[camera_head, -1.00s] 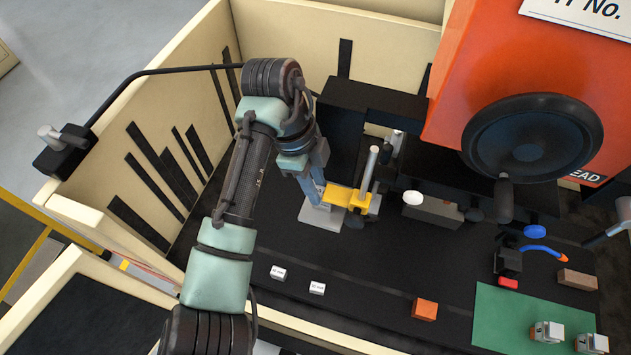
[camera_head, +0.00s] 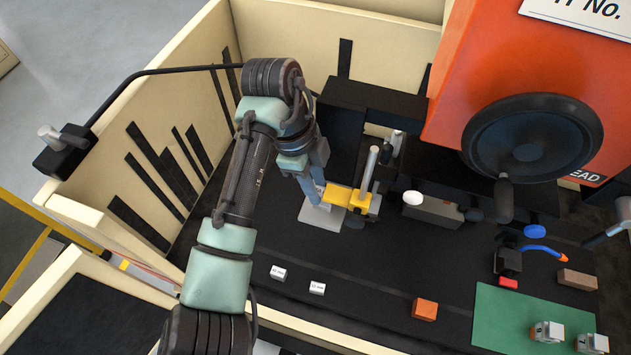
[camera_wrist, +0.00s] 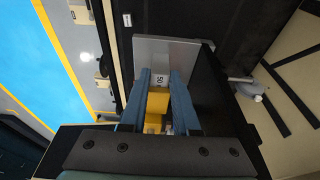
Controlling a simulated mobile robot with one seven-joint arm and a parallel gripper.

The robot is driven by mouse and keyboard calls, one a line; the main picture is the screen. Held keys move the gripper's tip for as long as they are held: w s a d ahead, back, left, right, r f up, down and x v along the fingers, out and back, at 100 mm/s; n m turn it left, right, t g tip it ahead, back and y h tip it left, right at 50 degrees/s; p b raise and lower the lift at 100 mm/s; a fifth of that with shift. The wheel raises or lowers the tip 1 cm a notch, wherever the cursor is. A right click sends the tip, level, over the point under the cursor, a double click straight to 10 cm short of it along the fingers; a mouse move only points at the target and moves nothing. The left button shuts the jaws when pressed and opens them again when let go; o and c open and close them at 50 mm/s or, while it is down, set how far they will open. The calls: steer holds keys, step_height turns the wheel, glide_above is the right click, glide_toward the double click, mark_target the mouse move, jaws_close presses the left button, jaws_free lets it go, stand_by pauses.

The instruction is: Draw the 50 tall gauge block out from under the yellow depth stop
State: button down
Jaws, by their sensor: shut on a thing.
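The gauge block (camera_wrist: 160,79), pale with a dark "50" on it, stands over the grey plate (camera_wrist: 165,47) in the wrist view, between the blue-grey fingers of my gripper (camera_wrist: 160,76). My gripper is shut on it. The yellow depth stop (camera_wrist: 157,103) lies close beside the block, nearer the palm in that view; whether they touch I cannot tell. In the head view the yellow depth stop (camera_head: 350,197) reaches from its post toward my gripper (camera_head: 321,199). The grey plate (camera_head: 314,216) lies below, and the block is mostly hidden by the fingers.
A green mat (camera_head: 500,318) is at right. The orange machine head (camera_head: 450,90) overhangs the back right. Cream walls (camera_head: 150,120) close the left.

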steer(key=shift+a, duration=0.3)
steer(key=shift+w+a+b, duration=0.3)
steer(key=shift+a+b, duration=0.05)
steer(key=shift+a, duration=0.35)
steer(key=shift+s, duration=0.1)
steer(key=shift+s+a+r+p, duration=0.35)
steer(key=shift+s+r+p, duration=0.3)
steer(key=shift+s+p, duration=0.35)
steer(key=shift+s+a+r+p, duration=0.3)
steer(key=shift+s+r+p, duration=0.45)
steer(key=shift+p, duration=0.35)
steer(key=shift+s+a+r+p, duration=0.1)
steer(key=shift+s+p, duration=0.3)
steer(key=shift+s, duration=0.1)
